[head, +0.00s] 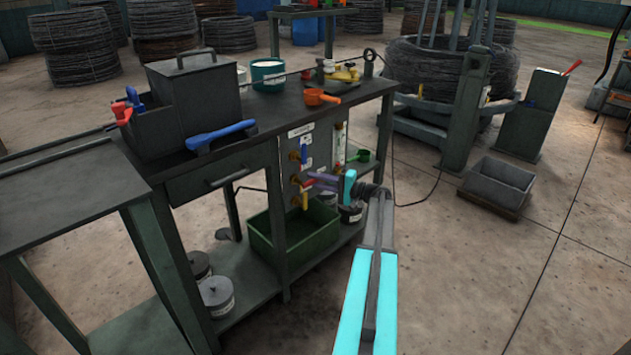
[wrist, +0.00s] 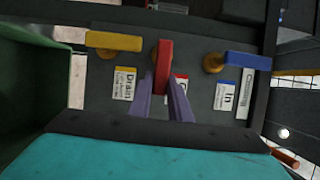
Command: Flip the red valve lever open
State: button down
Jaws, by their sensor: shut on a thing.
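The red valve lever (wrist: 163,62) is the middle one of three on a grey panel in the wrist view; it stands across the line of the other two. A small part of the red lever (head: 307,185) shows in the head view. My gripper (wrist: 162,90) has its purple fingers shut on the lever's free end. In the head view my gripper (head: 312,182) reaches the panel at the bench's front. The fingers partly hide the label beside the red lever.
A yellow lever (wrist: 115,41) by a "Drain" label and a blue lever (wrist: 247,61) by an "In" label flank the red one closely. A green bin (head: 292,236) stands below the panel. An orange scoop (head: 320,97) and blue-handled tool (head: 220,134) lie on the bench top.

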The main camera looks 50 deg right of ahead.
jog(key=c, duration=1.6)
grip_release()
jog(key=shift+c, duration=0.2)
jog(key=shift+s, duration=0.1)
jog(key=v, duration=1.3)
jog(key=shift+s+d, duration=0.2)
jog(key=shift+s, duration=0.1)
